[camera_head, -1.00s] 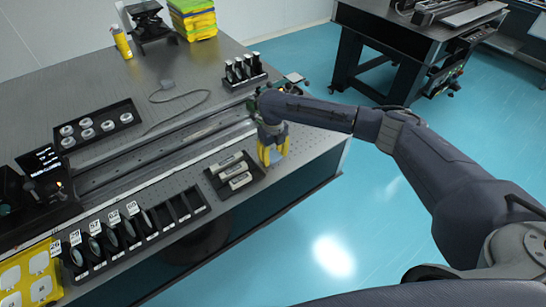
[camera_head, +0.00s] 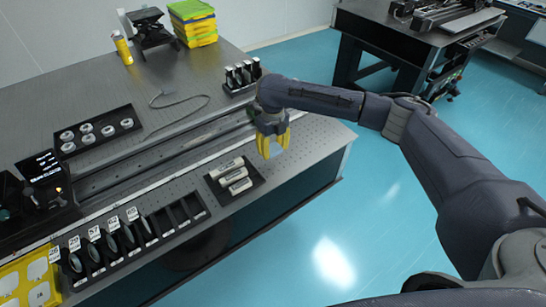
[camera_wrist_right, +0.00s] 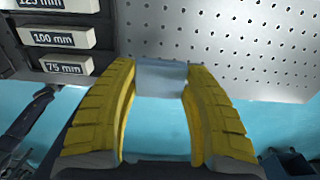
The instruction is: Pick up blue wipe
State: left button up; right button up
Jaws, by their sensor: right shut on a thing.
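My right gripper (camera_head: 276,150) has yellow fingers and is over the near right part of the optical table (camera_head: 312,140), right of a small black tray. In the right wrist view, a pale blue-grey wipe (camera_wrist_right: 162,78) spans the gap between the yellow fingers of the right gripper (camera_wrist_right: 160,95), which is shut on it. My left gripper is not in view.
The black tray (camera_head: 213,187) holds white labelled blocks, left of the right gripper. A row of black slots (camera_head: 150,232) lines the front edge. A dark holder with bottles (camera_head: 240,77) stands behind. The table's right edge is close, with floor beyond.

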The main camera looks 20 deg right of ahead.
aim_at(273, 148)
notch_tip(273, 148, up, 13)
jog(key=shift+r, duration=0.15)
jog(key=shift+o, duration=0.4)
jog(key=c, duration=0.4)
